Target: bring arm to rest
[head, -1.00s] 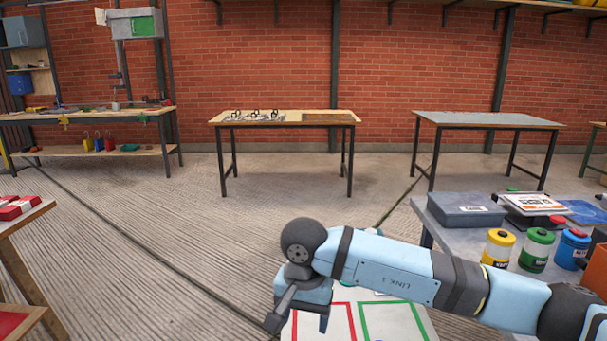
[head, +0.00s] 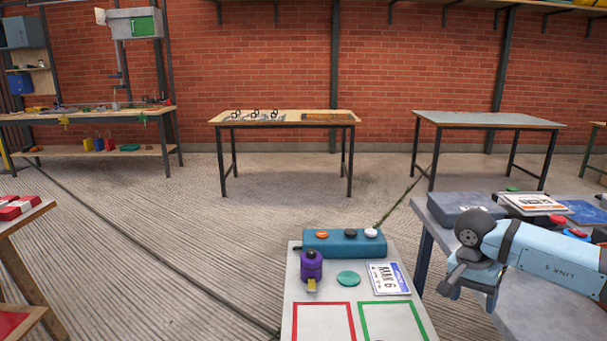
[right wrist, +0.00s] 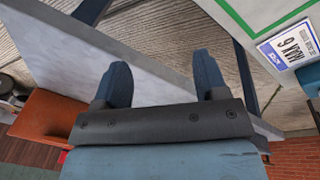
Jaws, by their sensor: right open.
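My right gripper (head: 467,296) is at the right of the head view, above the left edge of the grey table (head: 540,310). In the right wrist view my right gripper (right wrist: 161,62) shows two dark fingers spread apart with nothing between them. Past them are a pale table top (right wrist: 70,45) and the ribbed floor. My right arm (head: 545,255) comes in from the right edge of the head view. My left arm and left gripper are not in view.
A white-topped table (head: 300,290) at front centre holds a teal button box (head: 345,243), a purple object (head: 311,266), a green disc (head: 348,279) and a number plate (head: 388,279). A grey box (head: 455,205) stands on the grey table. Floor beyond is clear.

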